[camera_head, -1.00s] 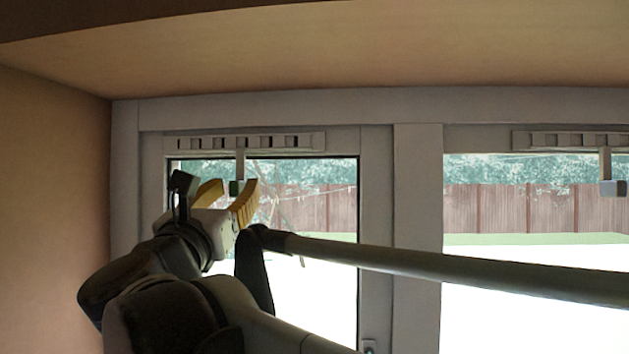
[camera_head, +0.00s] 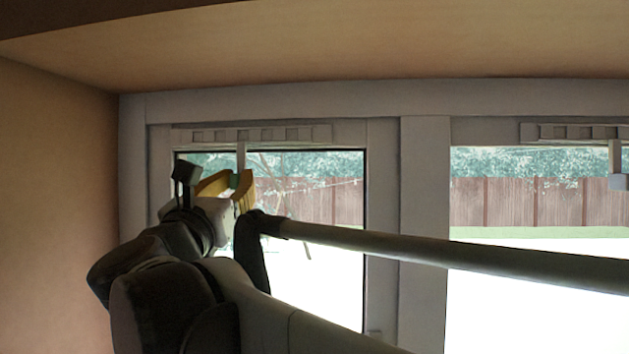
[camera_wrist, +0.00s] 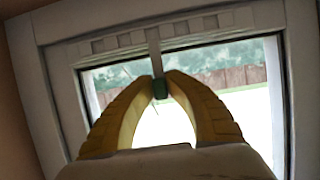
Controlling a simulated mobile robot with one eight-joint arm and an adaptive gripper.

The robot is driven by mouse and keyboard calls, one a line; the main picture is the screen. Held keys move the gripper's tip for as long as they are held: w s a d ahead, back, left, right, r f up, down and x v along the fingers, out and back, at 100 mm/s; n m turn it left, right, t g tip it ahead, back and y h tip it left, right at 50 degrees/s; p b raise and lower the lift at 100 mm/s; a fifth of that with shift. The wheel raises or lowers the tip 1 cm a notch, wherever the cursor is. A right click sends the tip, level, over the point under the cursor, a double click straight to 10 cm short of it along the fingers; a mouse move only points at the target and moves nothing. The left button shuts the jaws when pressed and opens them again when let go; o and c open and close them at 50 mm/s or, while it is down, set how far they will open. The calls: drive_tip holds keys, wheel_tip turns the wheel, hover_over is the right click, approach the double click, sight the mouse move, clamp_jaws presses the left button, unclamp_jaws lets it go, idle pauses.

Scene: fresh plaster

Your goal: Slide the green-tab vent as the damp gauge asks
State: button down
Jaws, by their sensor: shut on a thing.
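The green-tab vent (camera_head: 258,134) is a pale slotted strip along the top of the left window. Its slots look grey and covered in the head view. A thin stem hangs from it to the green tab (camera_wrist: 160,90). My gripper (camera_wrist: 159,82) has its yellow fingertips shut on the green tab, one on each side. In the head view my gripper (camera_head: 238,177) is just below the vent and hides most of the tab. The vent strip also shows in the wrist view (camera_wrist: 110,43). The damp gauge is not in view.
A second vent (camera_head: 575,132) with a grey tab (camera_head: 619,182) is over the right window. A frame post (camera_head: 424,200) stands between the windows. A side wall (camera_head: 55,210) is close at left, and a ceiling-like surface (camera_head: 350,50) is above.

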drive_tip(key=shift+r, duration=0.1)
drive_tip(key=c, duration=1.6)
unclamp_jaws()
drive_tip(key=shift+a, duration=0.1)
drive_tip(key=shift+o, duration=1.1)
drive_tip(key=shift+a, duration=0.2)
drive_tip(key=shift+d, duration=0.1)
drive_tip(key=shift+s, duration=0.2)
drive_tip(key=v, duration=1.1)
drive_tip(key=shift+s+f, duration=0.2)
drive_tip(key=shift+s, duration=0.05)
